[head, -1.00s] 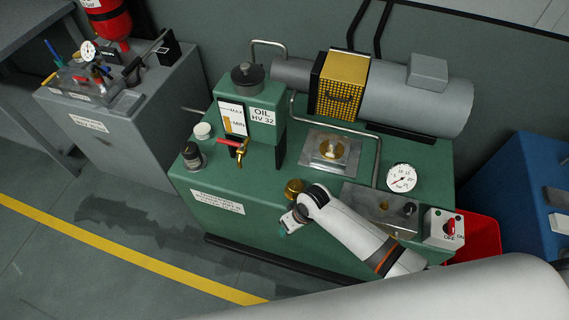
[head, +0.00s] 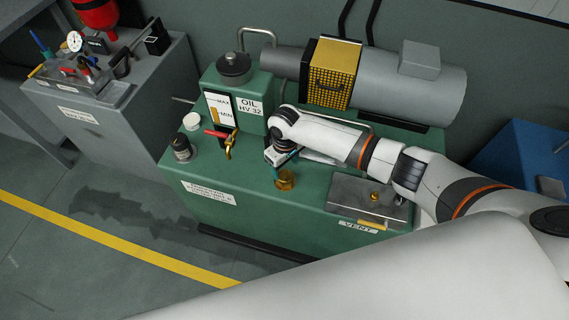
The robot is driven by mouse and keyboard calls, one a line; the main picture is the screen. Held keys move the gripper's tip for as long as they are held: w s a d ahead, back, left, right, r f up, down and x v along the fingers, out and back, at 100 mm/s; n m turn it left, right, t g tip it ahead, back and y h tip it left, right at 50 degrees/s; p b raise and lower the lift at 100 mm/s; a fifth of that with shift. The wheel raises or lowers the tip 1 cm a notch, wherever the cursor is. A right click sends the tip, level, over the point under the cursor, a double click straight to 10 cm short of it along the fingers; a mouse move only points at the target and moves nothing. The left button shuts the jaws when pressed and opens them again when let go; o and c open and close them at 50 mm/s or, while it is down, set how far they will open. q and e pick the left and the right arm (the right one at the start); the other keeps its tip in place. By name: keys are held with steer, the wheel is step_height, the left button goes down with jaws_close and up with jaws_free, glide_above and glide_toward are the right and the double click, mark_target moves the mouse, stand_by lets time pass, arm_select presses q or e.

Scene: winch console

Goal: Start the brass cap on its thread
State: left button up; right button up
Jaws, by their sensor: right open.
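A round brass piece (head: 285,181), which looks like the brass cap, is on the green console top near its front edge. My right gripper (head: 277,160) is open just behind and above it, partly hidden by its own wrist; I cannot tell whether they touch. A small brass fitting (head: 374,196) stands on the grey metal plate (head: 345,190) at the right; I cannot tell whether it is the thread. My right arm hides the middle of the console top. My left gripper is out of view.
The green console (head: 190,164) carries an oil tank (head: 242,90), a red-handled brass tap (head: 229,145), a dark-topped fitting (head: 181,148) and a grey motor (head: 420,90) with a yellow guard (head: 331,75). A VENT label (head: 358,227) is on the front edge.

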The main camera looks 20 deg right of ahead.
mark_target(285, 175)
step_height(285, 175, down, 4)
steer(key=b, duration=0.4)
steer(key=shift+f, duration=0.2)
steer(key=shift+f+b, duration=0.7)
steer(key=shift+f, duration=0.35)
steer(key=shift+c, duration=0.2)
steer(key=shift+r, duration=0.1)
steer(key=c, duration=1.1)
steer(key=shift+r+p, duration=1.8)
steer(key=shift+p, duration=0.4)
steer(key=shift+w, duration=0.1)
